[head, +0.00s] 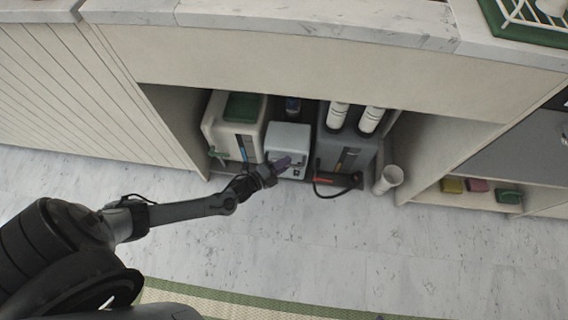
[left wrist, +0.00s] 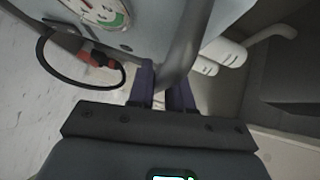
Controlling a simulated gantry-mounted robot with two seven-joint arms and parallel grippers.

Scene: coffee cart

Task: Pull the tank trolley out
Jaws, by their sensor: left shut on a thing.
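The tank trolley stands in the open bay under the counter and carries a white tank with a green lid (head: 243,107), a pale grey box (head: 288,136) and a dark grey tank (head: 345,150). My left gripper (head: 284,164) reaches in from the left to the front of the grey box. In the left wrist view its purple fingers (left wrist: 164,88) are shut around a grey handle bar (left wrist: 187,42). A round gauge (left wrist: 101,11) shows beside it. The trolley's base is mostly hidden. My right gripper is not in view.
A black hose with a red fitting (head: 323,180) hangs at the dark tank's front. A white cylinder (head: 388,179) stands right of it, near the bay's edge. The pale floor (head: 300,240) in front is clear up to a green-edged mat (head: 240,300).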

